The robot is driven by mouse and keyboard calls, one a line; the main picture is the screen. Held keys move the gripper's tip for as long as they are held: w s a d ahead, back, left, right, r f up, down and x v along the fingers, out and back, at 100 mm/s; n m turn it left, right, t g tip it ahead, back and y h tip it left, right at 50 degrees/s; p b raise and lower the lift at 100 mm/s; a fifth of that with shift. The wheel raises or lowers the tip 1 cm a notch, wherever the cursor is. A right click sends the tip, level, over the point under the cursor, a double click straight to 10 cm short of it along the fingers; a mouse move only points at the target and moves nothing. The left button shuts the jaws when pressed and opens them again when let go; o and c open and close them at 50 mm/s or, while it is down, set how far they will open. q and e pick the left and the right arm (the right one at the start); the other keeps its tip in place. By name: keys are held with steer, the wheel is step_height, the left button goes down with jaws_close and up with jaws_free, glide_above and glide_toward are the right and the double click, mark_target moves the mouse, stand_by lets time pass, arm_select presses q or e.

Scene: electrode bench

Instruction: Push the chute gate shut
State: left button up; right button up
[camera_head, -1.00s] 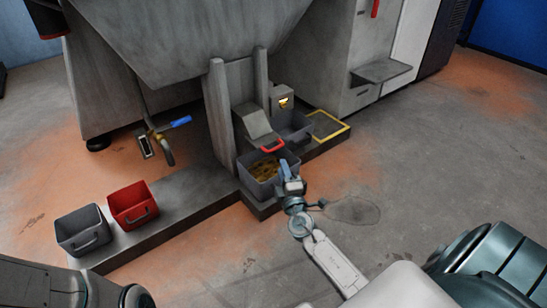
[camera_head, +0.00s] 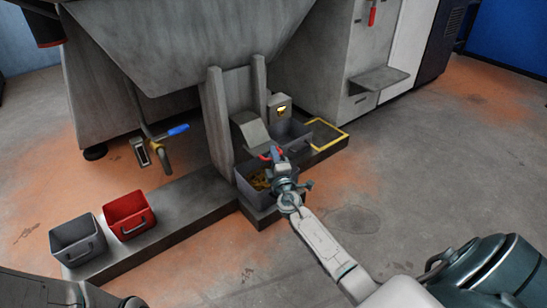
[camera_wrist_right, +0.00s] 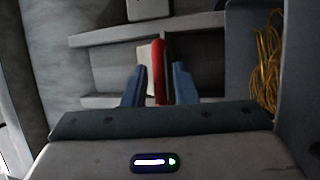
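The grey chute (camera_head: 250,129) slopes down between two upright posts, and a red handle (camera_head: 264,157) shows at its lower end, partly hidden by my right gripper. My right gripper (camera_head: 277,153) is at this handle, above the grey bin. In the right wrist view the red handle (camera_wrist_right: 159,70) stands between the two blue fingers (camera_wrist_right: 159,88), with a visible gap on each side. The fingers are open and do not appear to touch it. The gate's plate is hard to make out. My left gripper is out of view.
A grey bin (camera_head: 244,188) with yellowish wire-like pieces stands under the chute. Another grey bin (camera_head: 303,147) and a yellow-outlined square (camera_head: 338,131) are to the right. A red bin (camera_head: 129,212) and a grey bin (camera_head: 76,241) stand on the ledge at left.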

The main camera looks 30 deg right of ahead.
mark_target(267, 151)
jaws_close()
steer(key=w+b, duration=0.2)
steer(key=w, duration=0.1)
steer(key=shift+w+a, duration=0.1)
steer(key=shift+w, duration=0.1)
steer(key=shift+r, duration=0.15)
steer(key=shift+o, duration=1.2)
jaws_free()
steer(key=shift+r, duration=0.15)
